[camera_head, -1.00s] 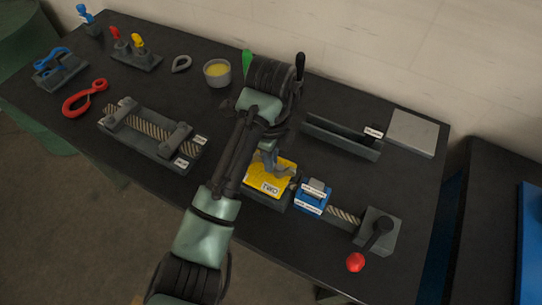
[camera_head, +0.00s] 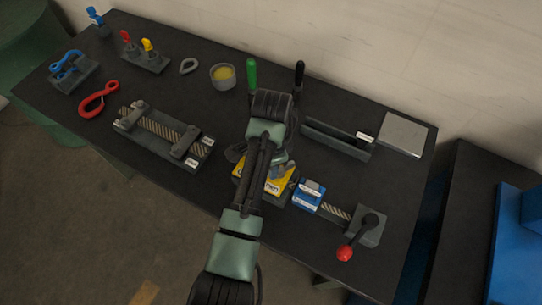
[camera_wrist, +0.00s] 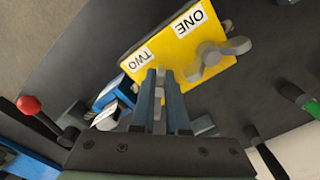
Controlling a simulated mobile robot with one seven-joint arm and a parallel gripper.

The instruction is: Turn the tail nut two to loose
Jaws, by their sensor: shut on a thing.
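The yellow plate (camera_wrist: 160,40) carries a TWO label (camera_wrist: 140,58) and a ONE label (camera_wrist: 194,18). My gripper (camera_wrist: 166,74) is shut on the tail nut two beside the TWO label; the fingers hide most of the nut. A grey winged nut (camera_wrist: 209,56) sits on the plate near the ONE label, apart from my fingers. In the head view the yellow plate (camera_head: 284,181) shows only partly behind my arm, and the fingertips are hidden there.
A blue clamp block (camera_head: 308,195) and a crank with a red knob (camera_head: 345,254) stand right of the plate. Green (camera_head: 252,75) and black (camera_head: 298,75) handles rise behind. A grey trough (camera_head: 335,140) lies back right; a two-post rig (camera_head: 160,135) lies left.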

